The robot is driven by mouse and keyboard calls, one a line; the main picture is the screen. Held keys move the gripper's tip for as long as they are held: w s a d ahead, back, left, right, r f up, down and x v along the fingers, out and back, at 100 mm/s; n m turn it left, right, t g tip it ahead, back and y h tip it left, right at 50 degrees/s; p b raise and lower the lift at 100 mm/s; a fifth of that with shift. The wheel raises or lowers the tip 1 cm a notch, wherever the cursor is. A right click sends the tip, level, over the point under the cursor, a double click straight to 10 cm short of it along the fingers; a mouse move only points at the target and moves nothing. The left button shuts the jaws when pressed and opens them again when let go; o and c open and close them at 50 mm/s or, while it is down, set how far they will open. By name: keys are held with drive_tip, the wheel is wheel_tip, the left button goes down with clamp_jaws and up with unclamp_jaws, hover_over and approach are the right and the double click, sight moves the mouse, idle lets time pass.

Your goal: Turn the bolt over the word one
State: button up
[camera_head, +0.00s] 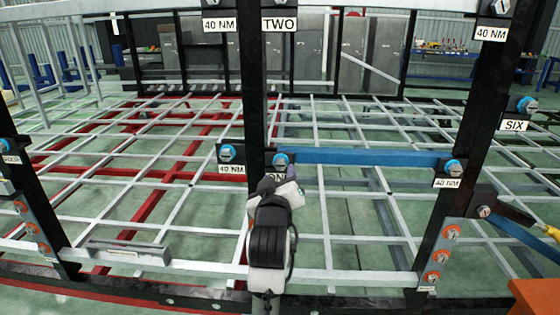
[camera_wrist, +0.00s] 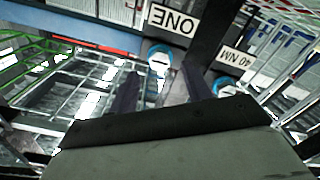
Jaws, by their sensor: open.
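The bolt over the word ONE (camera_head: 281,160) has a grey head in a blue ring, at the left end of the blue crossbar by the dark post. Its white ONE label is mostly hidden behind my arm in the head view. The wrist view is upside down: the ONE label (camera_wrist: 172,20) is at the top and the bolt (camera_wrist: 159,61) just below it. My gripper (camera_wrist: 160,85) is open and empty, its two dark fingers either side of the bolt's line in the picture. I cannot tell the gap to the bolt. In the head view my gripper (camera_head: 280,184) is just below the bolt.
A similar blue-ringed bolt (camera_head: 227,153) with a 40 NM label is left of the post; it also shows in the wrist view (camera_wrist: 223,87). The blue crossbar (camera_head: 365,158) runs right to another 40 NM bolt (camera_head: 453,168). Grey chassis bars (camera_head: 345,240) lie around my arm.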

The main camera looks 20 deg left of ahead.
sight(280, 166)
drive_tip(key=p+x, duration=0.1)
drive_tip(key=x, duration=0.3)
drive_tip(key=shift+w+a, duration=0.15)
drive_tip(key=shift+w, duration=0.25)
drive_tip(key=c, duration=1)
